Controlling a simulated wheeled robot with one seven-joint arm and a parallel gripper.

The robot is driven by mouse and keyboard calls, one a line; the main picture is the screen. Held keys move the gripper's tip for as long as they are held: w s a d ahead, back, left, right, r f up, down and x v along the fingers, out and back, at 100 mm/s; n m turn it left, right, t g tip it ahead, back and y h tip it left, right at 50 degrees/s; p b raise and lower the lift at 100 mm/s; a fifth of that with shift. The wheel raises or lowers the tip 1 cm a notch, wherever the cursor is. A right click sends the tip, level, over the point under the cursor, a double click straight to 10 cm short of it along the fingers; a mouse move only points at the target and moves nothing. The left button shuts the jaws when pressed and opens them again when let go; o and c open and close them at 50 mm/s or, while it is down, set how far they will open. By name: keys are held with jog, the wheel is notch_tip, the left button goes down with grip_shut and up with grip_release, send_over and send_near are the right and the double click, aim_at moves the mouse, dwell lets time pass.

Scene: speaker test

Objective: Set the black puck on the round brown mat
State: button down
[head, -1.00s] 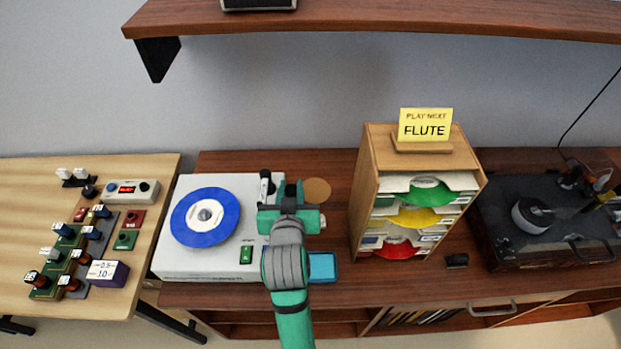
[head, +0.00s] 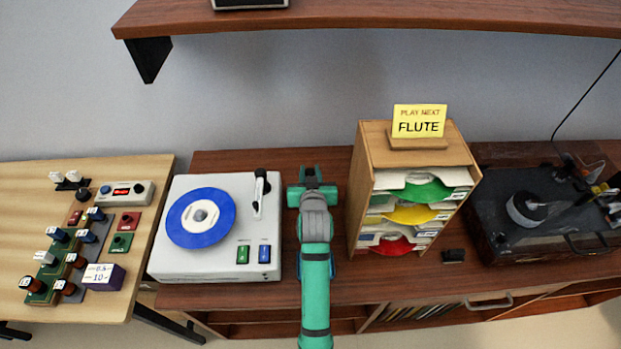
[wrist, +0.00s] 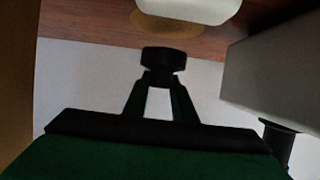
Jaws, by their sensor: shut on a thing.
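My gripper (head: 311,178) is shut on the black puck (wrist: 163,60), which shows between the fingertips in the wrist view. In the head view the gripper is just right of the turntable, over the brown cabinet top, and hides the puck. The round brown mat (wrist: 150,23) lies on the wood beyond the puck in the wrist view, partly covered by a pale object at the top edge. In the head view the mat is hidden behind my gripper. I cannot tell the height of the puck above the surface.
The white turntable (head: 172,260) with a blue disc (head: 190,237) and tonearm (head: 258,192) stands left of my gripper. A wooden record rack (head: 362,205) with a FLUTE sign (head: 419,121) stands close on the right. A shelf (head: 370,17) hangs above.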

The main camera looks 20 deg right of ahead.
jog(key=shift+w+d+f, duration=0.15)
jog(key=shift+w+f, duration=0.05)
jog(key=shift+f, duration=1.6)
jog(key=c, duration=1.5)
grip_release()
jog(key=shift+f, duration=0.1)
jog(key=shift+o, duration=0.2)
jog(key=shift+s, duration=0.1)
jog(key=v, duration=1.2)
